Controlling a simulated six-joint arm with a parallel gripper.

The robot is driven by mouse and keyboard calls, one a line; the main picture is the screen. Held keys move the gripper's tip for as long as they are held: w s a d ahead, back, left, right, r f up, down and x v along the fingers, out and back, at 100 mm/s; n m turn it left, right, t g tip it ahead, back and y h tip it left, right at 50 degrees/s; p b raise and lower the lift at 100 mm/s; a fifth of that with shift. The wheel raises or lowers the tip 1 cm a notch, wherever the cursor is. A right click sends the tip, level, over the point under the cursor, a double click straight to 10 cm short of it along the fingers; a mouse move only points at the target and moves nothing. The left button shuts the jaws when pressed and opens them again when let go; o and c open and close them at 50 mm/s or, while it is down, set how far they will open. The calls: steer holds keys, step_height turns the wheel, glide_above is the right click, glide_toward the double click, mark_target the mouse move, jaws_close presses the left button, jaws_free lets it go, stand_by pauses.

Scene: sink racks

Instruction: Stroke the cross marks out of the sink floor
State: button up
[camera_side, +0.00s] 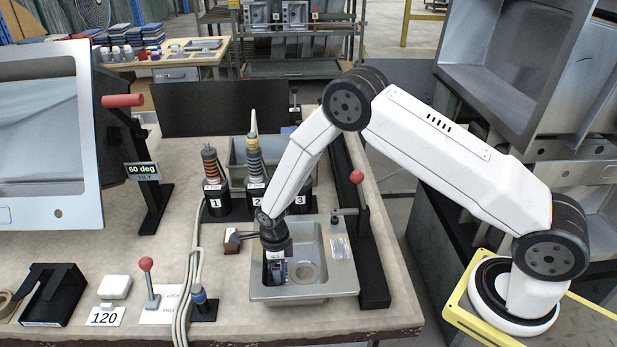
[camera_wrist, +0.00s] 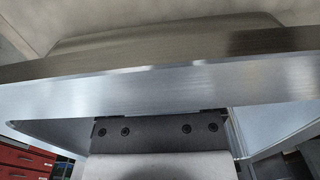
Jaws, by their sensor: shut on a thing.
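A small steel sink (camera_side: 341,276) lies on the bench with its bowl facing up. A round drain ring shows in its floor. My gripper (camera_side: 276,256) points down into the left part of the bowl, shut on a dark tool (camera_side: 277,272) with a bluish part. The tool's lower end is close to the sink floor; I cannot tell whether it touches. No cross marks can be made out; the gripper hides part of the floor. In the wrist view, brushed metal fills the middle, with a dark bolted plate (camera_wrist: 158,130) below it; the fingertips do not show.
Numbered holders stand behind: holder 1 (camera_side: 216,203) and holder 2 (camera_side: 256,197) carry tools, holder 3 (camera_side: 300,203) is partly behind my arm. A brown block (camera_side: 231,241) sits left of the sink. A red-knobbed lever (camera_side: 357,177) and black rail (camera_side: 372,285) stand right. Cables run left.

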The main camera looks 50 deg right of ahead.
steer(key=s+a, duration=0.2)
steer(key=s, duration=0.1)
steer(key=shift+a, duration=0.35)
steer(key=shift+w+d, duration=2.6)
steer(key=shift+w, duration=0.1)
steer(key=shift+w+d+r, duration=0.1)
steer(key=shift+w+d, duration=0.05)
step_height(320, 180, up, 8)
steer(key=shift+r, duration=0.15)
